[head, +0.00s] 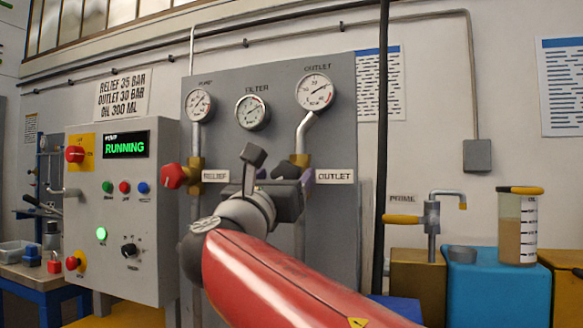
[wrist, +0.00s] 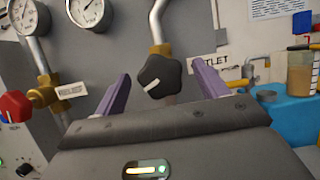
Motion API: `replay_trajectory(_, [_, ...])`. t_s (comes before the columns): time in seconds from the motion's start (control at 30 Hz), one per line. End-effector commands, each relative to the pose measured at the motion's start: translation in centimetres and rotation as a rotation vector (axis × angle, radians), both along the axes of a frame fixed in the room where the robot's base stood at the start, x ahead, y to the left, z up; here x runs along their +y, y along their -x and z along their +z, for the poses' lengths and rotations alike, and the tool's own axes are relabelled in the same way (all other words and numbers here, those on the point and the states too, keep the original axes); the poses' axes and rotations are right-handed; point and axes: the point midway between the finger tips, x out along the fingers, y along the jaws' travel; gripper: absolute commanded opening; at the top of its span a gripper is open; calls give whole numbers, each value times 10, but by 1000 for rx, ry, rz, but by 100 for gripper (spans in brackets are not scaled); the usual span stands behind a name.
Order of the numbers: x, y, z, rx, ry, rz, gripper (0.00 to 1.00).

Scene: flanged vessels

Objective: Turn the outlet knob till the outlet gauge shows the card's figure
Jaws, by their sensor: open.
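The outlet knob (wrist: 160,76) is black and lobed with a white pointer mark, on a brass valve under the OUTLET pipe. My gripper (wrist: 162,82) is open, with one purple finger on either side of the knob; contact cannot be told. In the head view my gripper (head: 285,180) is in front of the outlet valve and hides most of the knob. The outlet gauge (head: 315,92) is a round white dial at the panel's upper right; its needle slants up to the right, its figures too small to read. The card (head: 123,93) says RELIEF 35 BAR, OUTLET 30 BAR, OIL 300 ML.
The red relief knob (head: 174,176) is left of my gripper. A control box (head: 115,215) showing RUNNING stands further left. A black upright pole (head: 381,150) is right of the panel. A beaker of oil (head: 517,235) stands on a blue block at right.

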Motion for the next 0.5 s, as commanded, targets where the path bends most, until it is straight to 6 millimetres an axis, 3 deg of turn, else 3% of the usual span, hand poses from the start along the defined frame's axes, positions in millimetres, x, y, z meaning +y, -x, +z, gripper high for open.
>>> replay_trajectory(0.2, [-10,-28,14,0,-2,-1,73])
replay_trajectory(0.5, [-14,-38,17,-1,-2,1,73])
